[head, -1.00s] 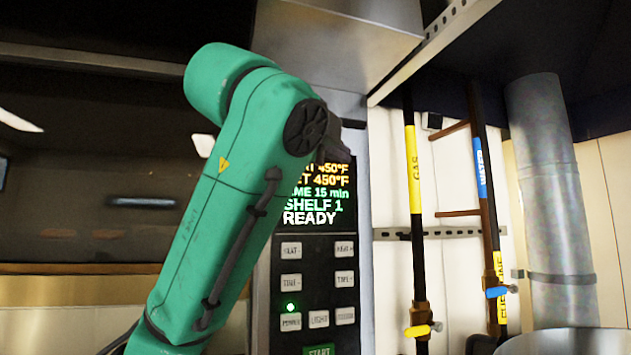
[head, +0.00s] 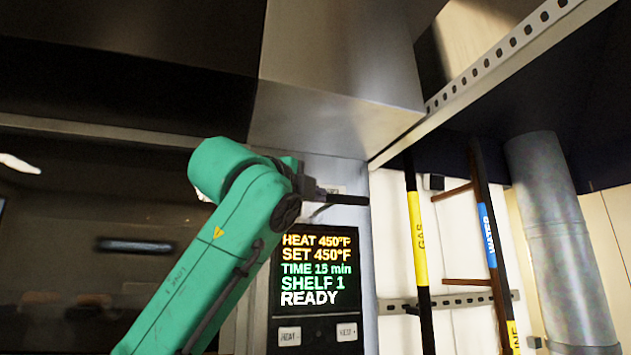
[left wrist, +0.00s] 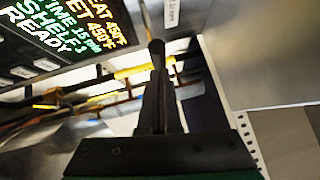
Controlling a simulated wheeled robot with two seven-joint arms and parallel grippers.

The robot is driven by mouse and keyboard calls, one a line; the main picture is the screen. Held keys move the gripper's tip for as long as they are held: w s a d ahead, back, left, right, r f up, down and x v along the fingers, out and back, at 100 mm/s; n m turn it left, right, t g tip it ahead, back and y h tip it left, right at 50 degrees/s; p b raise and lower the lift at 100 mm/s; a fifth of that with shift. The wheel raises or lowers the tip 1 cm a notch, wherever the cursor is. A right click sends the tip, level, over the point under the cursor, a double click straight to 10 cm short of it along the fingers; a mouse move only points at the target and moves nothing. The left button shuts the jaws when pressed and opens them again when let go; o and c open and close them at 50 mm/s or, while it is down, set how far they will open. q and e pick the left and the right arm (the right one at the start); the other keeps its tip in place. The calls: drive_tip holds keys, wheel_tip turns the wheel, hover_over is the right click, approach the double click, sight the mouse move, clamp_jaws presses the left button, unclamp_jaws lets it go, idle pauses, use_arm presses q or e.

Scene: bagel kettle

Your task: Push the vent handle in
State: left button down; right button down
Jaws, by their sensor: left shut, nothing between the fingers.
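My left gripper (head: 345,198) is in front of the oven's metal front, just above the lit display. In the left wrist view its dark fingers (left wrist: 158,85) are together with nothing between them. A dark round knob (left wrist: 156,46), which looks like the vent handle, shows right at the fingertips, in line with them. I cannot tell whether the fingers touch it. In the head view the handle cannot be made out apart from the dark gripper. My right gripper is not in view.
The control panel display (head: 316,270) reads READY, with buttons below. A metal hood (head: 335,90) overhangs above. Gas (head: 418,240) and water (head: 488,235) pipes and a grey duct (head: 560,240) stand to the right. A small white label (left wrist: 172,12) is near the knob.

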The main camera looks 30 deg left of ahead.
sight(324, 208)
use_arm(q)
drive_tip(key=shift+w+a, duration=0.15)
drive_tip(key=shift+a, duration=0.1)
drive_tip(key=shift+w, duration=0.1)
drive_tip(key=w+a+p, duration=0.1)
drive_tip(key=w+a, duration=0.3)
drive_tip(key=a, duration=0.1)
drive_tip(key=shift+w+a, duration=0.2)
drive_tip(key=shift+w, duration=0.15)
